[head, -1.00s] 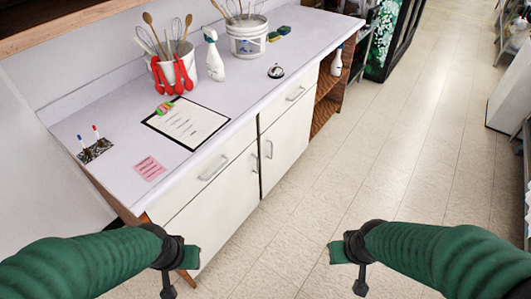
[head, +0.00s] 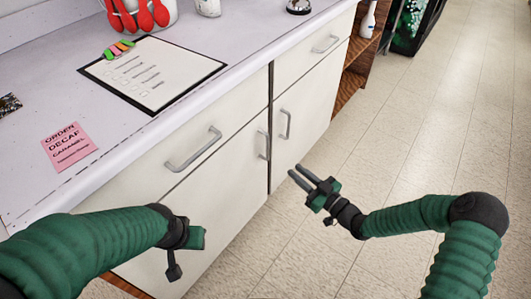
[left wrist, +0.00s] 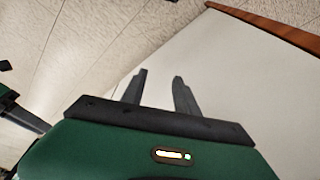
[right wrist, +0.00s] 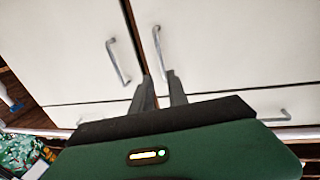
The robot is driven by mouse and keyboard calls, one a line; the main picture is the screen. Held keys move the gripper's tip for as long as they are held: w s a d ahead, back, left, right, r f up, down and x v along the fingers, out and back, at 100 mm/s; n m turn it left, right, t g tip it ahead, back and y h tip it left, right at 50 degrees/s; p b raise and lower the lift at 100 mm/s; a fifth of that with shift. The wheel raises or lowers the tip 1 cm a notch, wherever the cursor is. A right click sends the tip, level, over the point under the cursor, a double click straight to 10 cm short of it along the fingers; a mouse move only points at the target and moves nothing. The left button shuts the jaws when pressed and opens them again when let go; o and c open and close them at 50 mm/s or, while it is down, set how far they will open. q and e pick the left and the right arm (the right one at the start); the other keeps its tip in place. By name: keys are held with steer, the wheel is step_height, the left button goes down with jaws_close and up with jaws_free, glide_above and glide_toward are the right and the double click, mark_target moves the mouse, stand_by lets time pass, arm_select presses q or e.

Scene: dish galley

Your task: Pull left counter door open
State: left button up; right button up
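The left counter door (head: 225,190) is a white panel under a drawer and is closed. Its grey bar handle (head: 263,145) stands upright near its right edge and also shows in the right wrist view (right wrist: 161,51). My right gripper (head: 297,170) is open and empty, its fingers a modest gap apart. It is in front of the doors, right of and below that handle and apart from it. My left gripper is open and empty in the left wrist view (left wrist: 160,75), near a white cabinet surface. In the head view its fingers are hidden.
The closed right door has its own handle (head: 285,123) close beside the left one. A drawer handle (head: 193,149) sticks out above the left door. The countertop holds a clipboard (head: 150,75) and a pink note (head: 68,145). Floor (head: 420,150) to the right is open.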

mark_target(268, 157)
steer(key=b+x, duration=0.5)
steer(key=x, duration=0.9)
steer(key=shift+w+a+f, duration=0.1)
steer(key=shift+w+a, duration=0.05)
steer(key=shift+a, duration=0.1)
jaws_close()
stand_by(0.5)
